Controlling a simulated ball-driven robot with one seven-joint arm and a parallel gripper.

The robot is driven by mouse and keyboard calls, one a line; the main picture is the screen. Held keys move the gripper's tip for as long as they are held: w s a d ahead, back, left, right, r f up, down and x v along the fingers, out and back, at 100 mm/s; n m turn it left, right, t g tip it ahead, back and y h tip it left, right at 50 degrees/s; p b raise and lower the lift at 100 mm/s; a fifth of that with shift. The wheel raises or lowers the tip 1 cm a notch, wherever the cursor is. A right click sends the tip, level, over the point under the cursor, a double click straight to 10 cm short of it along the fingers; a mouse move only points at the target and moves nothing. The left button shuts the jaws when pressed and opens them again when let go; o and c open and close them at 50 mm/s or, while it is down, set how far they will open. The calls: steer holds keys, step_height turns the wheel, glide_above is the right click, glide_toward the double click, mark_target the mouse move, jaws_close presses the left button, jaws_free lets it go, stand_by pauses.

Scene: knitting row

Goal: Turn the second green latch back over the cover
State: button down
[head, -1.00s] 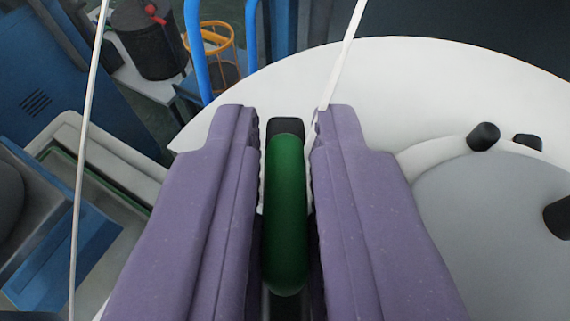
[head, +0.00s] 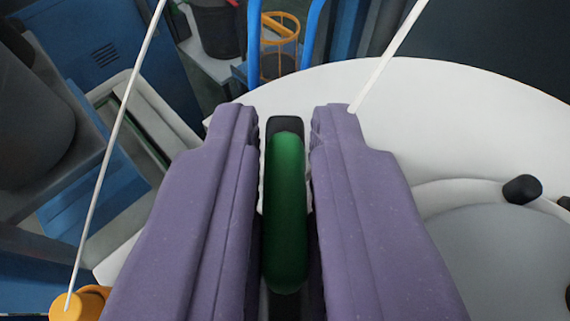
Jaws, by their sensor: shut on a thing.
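My gripper (head: 284,125) has two purple fingers, one on each side of a green latch (head: 286,215). It is shut on the latch, whose long rounded green body lies lengthwise between the fingers. A black end piece (head: 285,125) shows at the latch's far end. Beyond the fingers is a broad white rounded surface (head: 470,100), with a grey disc-like part (head: 500,260) at the right. I cannot tell which of these is the cover. The latch's pivot is hidden.
Black knobs (head: 522,189) stand at the grey part's edge. Thin white strands (head: 115,145) and (head: 385,60) cross the view left and right. An orange cap (head: 72,305) is at lower left. Blue tubes, an orange wire basket (head: 280,45) and blue machinery (head: 100,40) stand behind.

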steer(key=c, duration=1.2)
jaws_free()
steer(key=v, duration=0.7)
steer(key=shift+s+r, duration=0.2)
steer(key=shift+s, duration=0.15)
